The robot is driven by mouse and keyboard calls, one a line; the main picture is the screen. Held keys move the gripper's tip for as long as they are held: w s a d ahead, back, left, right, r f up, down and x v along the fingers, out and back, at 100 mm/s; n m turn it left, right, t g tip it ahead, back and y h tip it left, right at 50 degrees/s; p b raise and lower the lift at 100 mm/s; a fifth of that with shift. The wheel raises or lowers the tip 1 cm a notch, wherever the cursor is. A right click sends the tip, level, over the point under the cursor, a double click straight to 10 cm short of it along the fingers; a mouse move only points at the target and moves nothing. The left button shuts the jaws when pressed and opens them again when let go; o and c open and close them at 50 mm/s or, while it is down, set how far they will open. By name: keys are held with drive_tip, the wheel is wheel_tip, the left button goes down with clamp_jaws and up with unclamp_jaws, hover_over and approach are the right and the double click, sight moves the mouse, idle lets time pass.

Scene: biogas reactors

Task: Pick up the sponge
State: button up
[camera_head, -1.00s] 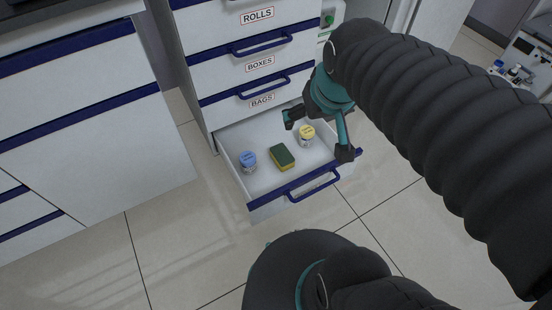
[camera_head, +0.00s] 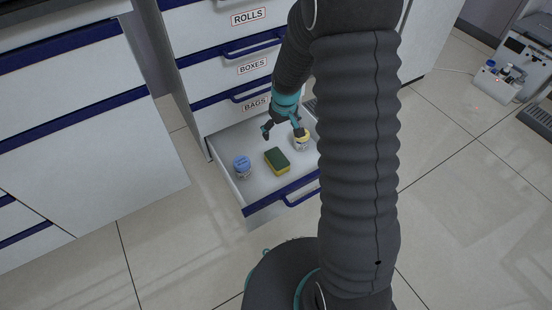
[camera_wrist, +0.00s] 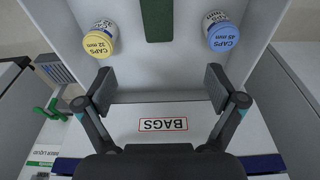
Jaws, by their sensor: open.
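The sponge (camera_head: 277,160), green on top and yellow below, lies in the open bottom drawer (camera_head: 262,192) between two jars. In the wrist view the sponge's green face (camera_wrist: 160,20) shows at the top middle, cut off by the picture edge. My gripper (camera_head: 283,131) is above the back of the drawer, just behind the sponge. Its two fingers (camera_wrist: 160,86) are spread apart with nothing between them, and the sponge lies beyond the fingertips in the wrist view.
A blue-lidded jar (camera_head: 242,166) stands left of the sponge. A yellow-lidded jar (camera_head: 302,141) stands right of it, close to my gripper. The BAGS drawer (camera_head: 253,105) is shut above. My arm hides the open drawer's right end. Floor in front is clear.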

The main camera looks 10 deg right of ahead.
approach(277, 158)
drive_tip(key=f, duration=0.3)
drive_tip(key=w+f+b, duration=0.1)
drive_tip(key=f, duration=0.7)
drive_tip(key=shift+w+a+b, duration=0.15)
drive_tip(key=shift+w+b, duration=0.1)
drive_tip(key=shift+b, duration=0.05)
drive_tip(key=c, duration=0.8)
